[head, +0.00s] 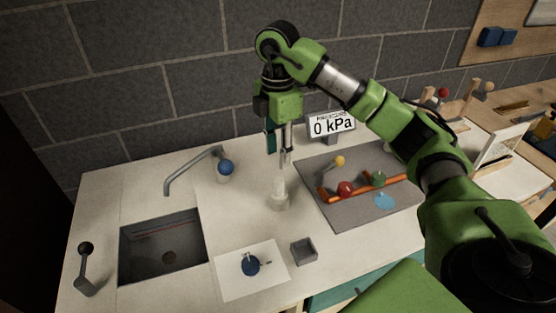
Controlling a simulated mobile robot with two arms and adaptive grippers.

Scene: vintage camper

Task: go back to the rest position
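My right arm comes in from the right and bends over the white counter (150,210). My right gripper (286,157) points down above the middle of the counter. Its grey fingers look close together, and I cannot tell whether they are open or shut. A pale upright fitting (279,193) stands on the counter just below the fingertips. I see no object clearly held. My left gripper is not in view.
A sink (160,262) with a tap (190,170) and a blue knob (225,167) is at the left. A grey board (330,213) with orange pipes and coloured valves lies at the right. Behind it stands a "0 kPa" display (332,125). A small grey box (304,251) sits in front.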

